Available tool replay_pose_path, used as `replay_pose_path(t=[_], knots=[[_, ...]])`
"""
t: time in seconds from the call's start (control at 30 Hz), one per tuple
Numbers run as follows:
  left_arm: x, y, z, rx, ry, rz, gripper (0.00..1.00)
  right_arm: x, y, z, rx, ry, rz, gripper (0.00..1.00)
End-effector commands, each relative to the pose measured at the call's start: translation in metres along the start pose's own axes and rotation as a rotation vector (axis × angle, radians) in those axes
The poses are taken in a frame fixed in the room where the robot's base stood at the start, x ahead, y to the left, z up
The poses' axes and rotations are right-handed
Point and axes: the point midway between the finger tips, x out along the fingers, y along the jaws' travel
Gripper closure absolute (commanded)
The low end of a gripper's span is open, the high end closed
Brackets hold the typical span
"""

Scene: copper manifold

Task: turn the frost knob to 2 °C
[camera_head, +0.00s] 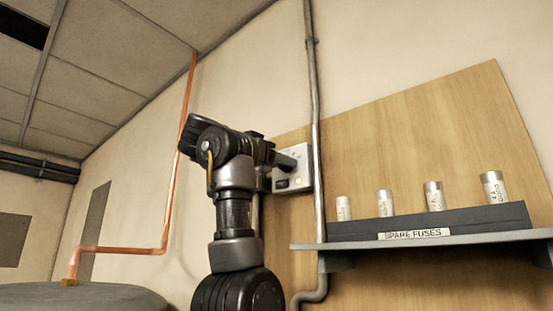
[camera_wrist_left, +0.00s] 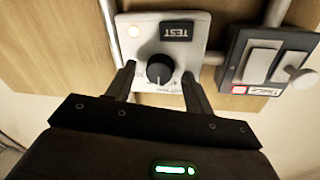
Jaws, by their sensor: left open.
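The frost knob (camera_wrist_left: 160,70) is a round black dial with a pale pointer mark on a white control box (camera_wrist_left: 202,32). In the head view the control box (camera_head: 304,181) hangs on the wall beyond my left arm, partly hidden by it. My left gripper (camera_wrist_left: 158,78) is open, with one finger on each side of the knob. I cannot tell whether the fingers touch it. In the head view the gripper (camera_head: 287,161) is at the box face. The scale around the knob is too small to read. My right gripper is not in view.
The box also has a TEST label (camera_wrist_left: 177,31) and a lit lamp (camera_wrist_left: 134,31). A dark switch box (camera_wrist_left: 237,73) stands close beside it. A grey pipe (camera_head: 314,100) runs vertically beside the box. A shelf (camera_head: 455,238) holds several spare fuses to the right.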

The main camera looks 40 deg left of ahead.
Motion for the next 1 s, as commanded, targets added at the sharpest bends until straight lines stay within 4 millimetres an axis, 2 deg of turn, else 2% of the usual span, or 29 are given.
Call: replay_pose_path(t=[0.1,0.43,0.73,1.0], knots=[[0.0,0.0,0.0,0.0,0.0,0.0,0.5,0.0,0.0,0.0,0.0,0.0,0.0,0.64],[-0.001,0.0,0.0,0.0,0.0,0.0,0.92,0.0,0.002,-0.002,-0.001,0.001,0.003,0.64],[-0.001,0.001,0.001,-0.044,0.007,-0.001,0.92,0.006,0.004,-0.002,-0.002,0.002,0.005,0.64],[-0.001,0.002,0.004,-0.217,0.031,-0.006,0.92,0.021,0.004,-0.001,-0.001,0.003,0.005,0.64]])
